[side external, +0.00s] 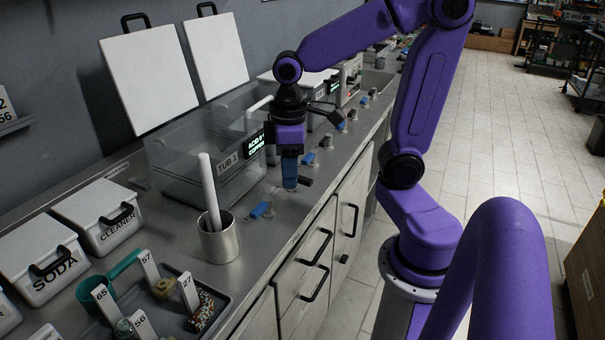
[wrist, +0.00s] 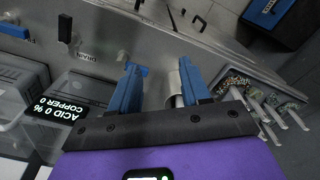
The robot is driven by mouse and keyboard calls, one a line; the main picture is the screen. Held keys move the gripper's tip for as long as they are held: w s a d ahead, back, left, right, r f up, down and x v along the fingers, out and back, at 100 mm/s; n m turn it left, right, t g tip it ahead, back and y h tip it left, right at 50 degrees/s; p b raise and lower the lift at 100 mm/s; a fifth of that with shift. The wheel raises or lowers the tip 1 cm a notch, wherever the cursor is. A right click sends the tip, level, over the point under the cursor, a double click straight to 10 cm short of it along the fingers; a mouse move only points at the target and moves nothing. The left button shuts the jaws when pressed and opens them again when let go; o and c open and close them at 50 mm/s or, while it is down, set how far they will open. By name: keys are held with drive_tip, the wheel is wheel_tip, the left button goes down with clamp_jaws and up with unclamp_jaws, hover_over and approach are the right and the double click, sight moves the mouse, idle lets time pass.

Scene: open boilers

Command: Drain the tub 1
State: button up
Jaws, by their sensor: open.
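Tub 1 (side external: 205,172) is a clear box on the steel counter. Its dark display (side external: 256,143) reads acid 0.96, copper 0, and also shows in the wrist view (wrist: 72,108). A blue-handled valve (side external: 261,210) sits on the counter in front of the tub. A black handle (wrist: 64,28) stands near a "DRAIN" label (wrist: 88,57) in the wrist view. My gripper (side external: 290,186) points down above the counter's front strip, right of the blue valve. In the wrist view my gripper (wrist: 157,64) is open, with nothing seen between its blue fingers.
A metal cup (side external: 218,238) holding a white rod stands left of the blue valve. A tray (side external: 215,317) with numbered tags and small samples lies at the front left. White soda (side external: 40,262) and cleaner (side external: 98,215) boxes stand behind it. More valves line the counter's edge beyond my gripper.

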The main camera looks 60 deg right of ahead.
drive_tip(key=w+d+r+m, duration=0.2)
drive_tip(key=w+d+m, duration=0.25)
drive_tip(key=d, duration=0.45)
drive_tip(key=m, duration=0.3)
approach(304, 179)
wheel_tip(304, 179, down, 8)
drive_tip(key=shift+w+d+f, duration=0.1)
drive_tip(key=shift+f, duration=0.05)
clamp_jaws()
